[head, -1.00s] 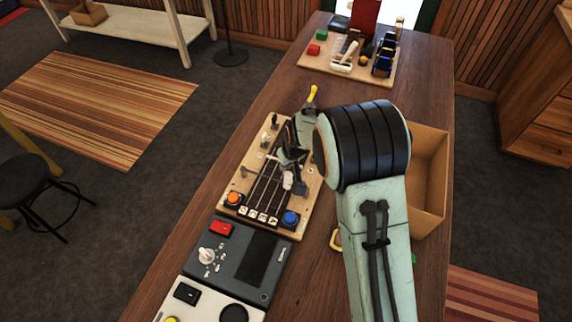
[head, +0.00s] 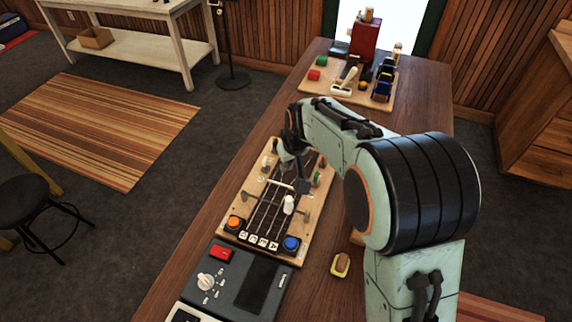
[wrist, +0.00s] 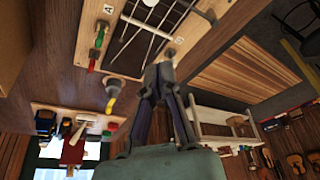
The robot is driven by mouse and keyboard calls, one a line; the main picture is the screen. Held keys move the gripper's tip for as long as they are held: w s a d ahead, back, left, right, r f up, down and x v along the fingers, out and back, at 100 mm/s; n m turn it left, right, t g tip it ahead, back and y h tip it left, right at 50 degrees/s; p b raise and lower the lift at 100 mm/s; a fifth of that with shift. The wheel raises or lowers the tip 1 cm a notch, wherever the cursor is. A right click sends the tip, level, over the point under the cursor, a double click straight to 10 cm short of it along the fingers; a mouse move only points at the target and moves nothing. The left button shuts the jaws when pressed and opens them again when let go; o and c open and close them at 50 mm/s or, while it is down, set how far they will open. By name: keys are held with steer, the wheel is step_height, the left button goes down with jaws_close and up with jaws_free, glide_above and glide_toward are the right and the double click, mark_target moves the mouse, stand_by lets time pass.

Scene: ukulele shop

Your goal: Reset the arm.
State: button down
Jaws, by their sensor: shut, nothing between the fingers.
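My arm reaches from the lower right over the table in the head view. My gripper (head: 303,186) points down above the far part of the wooden string board (head: 232,212), and my wrist covers part of that board. In the wrist view my gripper (wrist: 160,72) has its two fingers together with nothing between them. The string board (wrist: 122,58) shows beyond the fingertips there, with strings, lettered tiles and coloured pegs. I cannot tell the exact height of the fingertips over the board.
The board carries an orange button (head: 234,222), a blue button (head: 291,243) and a white knob (head: 289,204). A dark control box (head: 236,275) stands nearer. A yellow-edged block (head: 341,264) lies right of the board. A tool board (head: 318,88) is at the table's far end.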

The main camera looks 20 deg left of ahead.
stand_by(0.3)
steer(key=w+d+r+m+t, duration=0.2)
steer(key=w+d+r, duration=0.1)
steer(key=d+r, duration=0.4)
steer(key=s+d+r+m+t, duration=0.15)
steer(key=s+d+r, duration=0.25)
steer(key=d+r, duration=0.45)
steer(key=s+d+m+h, duration=0.1)
steer(key=s+d+m, duration=0.1)
steer(key=s+d, duration=0.65)
steer(key=s+f+m+g, duration=0.1)
steer(key=s+f+g, duration=0.2)
steer(key=s, duration=0.5)
steer(key=s+f+m+g, duration=0.1)
steer(key=s+f+g, duration=0.2)
steer(key=s+f, duration=0.2)
steer(key=s, duration=0.3)
steer(key=shift+s+d+h, duration=0.35)
steer(key=shift+h, duration=0.05)
steer(key=shift+f, duration=0.1)
